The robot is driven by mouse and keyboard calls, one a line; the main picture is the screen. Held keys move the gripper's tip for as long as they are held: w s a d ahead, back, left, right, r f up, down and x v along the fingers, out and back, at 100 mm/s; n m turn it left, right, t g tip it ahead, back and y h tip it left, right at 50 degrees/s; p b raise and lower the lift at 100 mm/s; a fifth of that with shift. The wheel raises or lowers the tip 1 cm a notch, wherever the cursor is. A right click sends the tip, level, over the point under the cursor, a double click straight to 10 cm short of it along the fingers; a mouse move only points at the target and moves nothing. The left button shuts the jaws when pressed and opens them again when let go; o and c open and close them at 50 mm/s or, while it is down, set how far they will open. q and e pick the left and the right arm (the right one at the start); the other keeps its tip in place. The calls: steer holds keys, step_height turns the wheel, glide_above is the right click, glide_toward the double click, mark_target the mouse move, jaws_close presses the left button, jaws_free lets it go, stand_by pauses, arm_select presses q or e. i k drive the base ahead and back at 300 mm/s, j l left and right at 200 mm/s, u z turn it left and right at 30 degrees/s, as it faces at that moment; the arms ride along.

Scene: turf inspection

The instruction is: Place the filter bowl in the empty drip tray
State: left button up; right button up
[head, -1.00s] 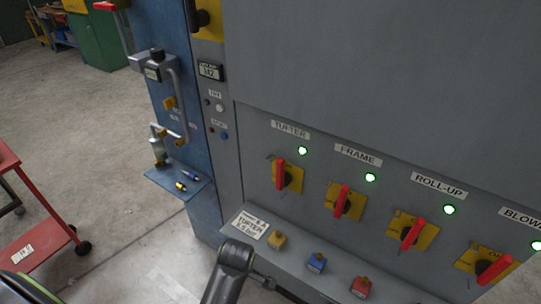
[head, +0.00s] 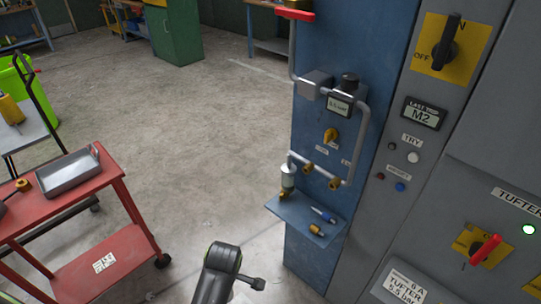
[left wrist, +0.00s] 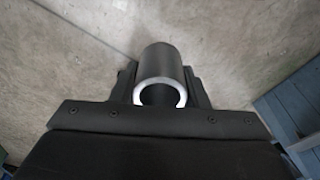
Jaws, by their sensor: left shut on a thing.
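In the left wrist view my left gripper (left wrist: 160,95) is shut on a dark hollow cylinder with a pale ring at its near end, which looks like the filter bowl (left wrist: 160,60). Concrete floor shows behind it. The head view does not show this gripper or the bowl clearly. A shallow grey metal tray (head: 68,176), which looks like the drip tray, lies on top of the red cart at the left. Its inside looks empty. My right gripper is not in view.
The red cart (head: 117,250) has a lower shelf; a dark object with a brass end (head: 22,185) lies beside the tray. A blue panel (head: 315,262) at right carries pipework and a small shelf (head: 283,208) with small items. Open floor (head: 210,130) lies between cart and panel.

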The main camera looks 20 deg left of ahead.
mark_target(72, 175)
steer(key=j+u, duration=0.1)
steer(key=j, duration=0.35)
steer(key=i+j+u, duration=0.1)
steer(key=j, duration=0.35)
steer(key=i+j, duration=0.1)
steer(key=j, duration=0.35)
steer(key=j+u, duration=0.15)
steer(key=j, duration=0.3)
steer(key=i+j+u, duration=0.1)
steer(key=j, duration=0.3)
steer(key=i, duration=0.05)
